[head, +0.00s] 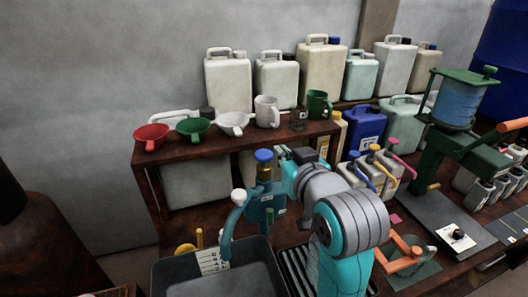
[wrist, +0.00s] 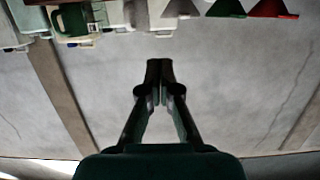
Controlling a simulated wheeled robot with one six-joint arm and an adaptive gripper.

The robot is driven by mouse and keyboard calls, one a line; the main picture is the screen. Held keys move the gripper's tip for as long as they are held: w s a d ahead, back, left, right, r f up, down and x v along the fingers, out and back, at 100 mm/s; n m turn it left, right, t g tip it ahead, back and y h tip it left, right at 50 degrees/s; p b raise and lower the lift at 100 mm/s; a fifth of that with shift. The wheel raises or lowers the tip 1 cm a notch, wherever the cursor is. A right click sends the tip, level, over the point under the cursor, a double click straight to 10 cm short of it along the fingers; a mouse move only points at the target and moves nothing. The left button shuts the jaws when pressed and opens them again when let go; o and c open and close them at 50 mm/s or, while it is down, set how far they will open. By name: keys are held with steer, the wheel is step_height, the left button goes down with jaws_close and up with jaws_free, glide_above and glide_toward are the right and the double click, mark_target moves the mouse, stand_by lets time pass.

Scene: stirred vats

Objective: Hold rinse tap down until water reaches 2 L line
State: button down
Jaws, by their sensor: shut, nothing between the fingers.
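A teal tap (head: 268,200) with a blue knob (head: 263,155) stands behind a dark grey basin (head: 262,262). Its curved spout (head: 229,232) hangs over the basin, with a white cap (head: 238,196) near its top. A white marked label (head: 210,261) sits on the basin's inside wall. I cannot make out its lines or any water. My gripper (wrist: 158,75) is shut and empty in the wrist view, in front of bare grey wall. In the head view its fingers are hidden or unclear behind my arm, close to the tap; I see no contact.
A wooden shelf (head: 190,149) behind the tap holds red (head: 151,137), green (head: 193,128) and white (head: 232,123) funnels and mugs. Several jugs stand behind. Bottles with coloured pumps (head: 366,168) and a green press (head: 440,140) are to the right. A ribbed drainboard (head: 294,270) adjoins the basin.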

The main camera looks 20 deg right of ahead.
steer(key=shift+w, duration=0.15)
glide_above(267, 161)
steer(key=f, duration=0.2)
steer(key=shift+f, duration=2.05)
steer(key=shift+f, duration=1.25)
stand_by(3.9)
